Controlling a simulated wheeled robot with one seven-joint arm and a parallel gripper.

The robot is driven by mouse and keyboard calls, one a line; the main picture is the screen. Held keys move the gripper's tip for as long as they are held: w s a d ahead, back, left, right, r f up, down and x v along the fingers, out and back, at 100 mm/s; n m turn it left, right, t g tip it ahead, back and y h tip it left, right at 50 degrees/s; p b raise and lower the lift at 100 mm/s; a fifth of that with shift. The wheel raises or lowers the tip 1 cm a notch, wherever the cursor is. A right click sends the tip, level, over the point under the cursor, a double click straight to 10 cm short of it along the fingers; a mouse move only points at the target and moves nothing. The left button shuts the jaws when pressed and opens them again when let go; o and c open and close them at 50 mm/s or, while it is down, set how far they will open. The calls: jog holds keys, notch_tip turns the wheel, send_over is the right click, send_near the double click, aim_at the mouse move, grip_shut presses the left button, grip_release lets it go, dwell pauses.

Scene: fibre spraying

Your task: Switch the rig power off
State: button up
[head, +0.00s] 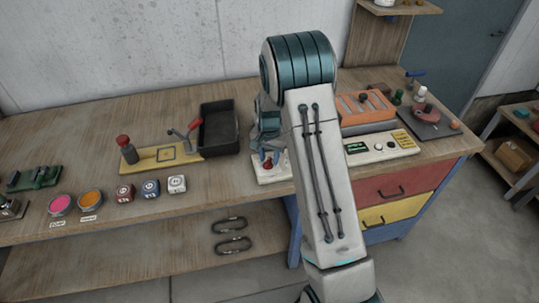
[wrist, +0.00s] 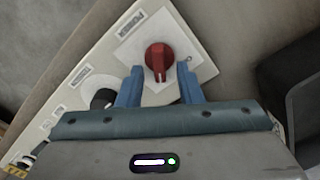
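The red rotary power knob (wrist: 158,58) sits on a white plate of the long pale control panel (wrist: 88,72), beside a label reading "POWER". In the wrist view its pointer ridge faces down the picture, toward my gripper. My gripper (wrist: 161,82) is open, with one blue finger on each side of the knob's near end. I cannot tell whether either finger touches it. In the head view the red knob (head: 268,162) shows at the panel's left end, just under my gripper. My arm hides the middle of the panel there.
A black knob (wrist: 103,98) is on the same panel, left of my gripper. A black open bin (head: 220,130) and a yellow plate with a red-handled lever (head: 165,158) stand to the left on the bench. An orange rack (head: 365,110) stands behind the panel's right end.

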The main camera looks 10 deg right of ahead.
jog(key=shift+c, duration=0.3)
grip_shut()
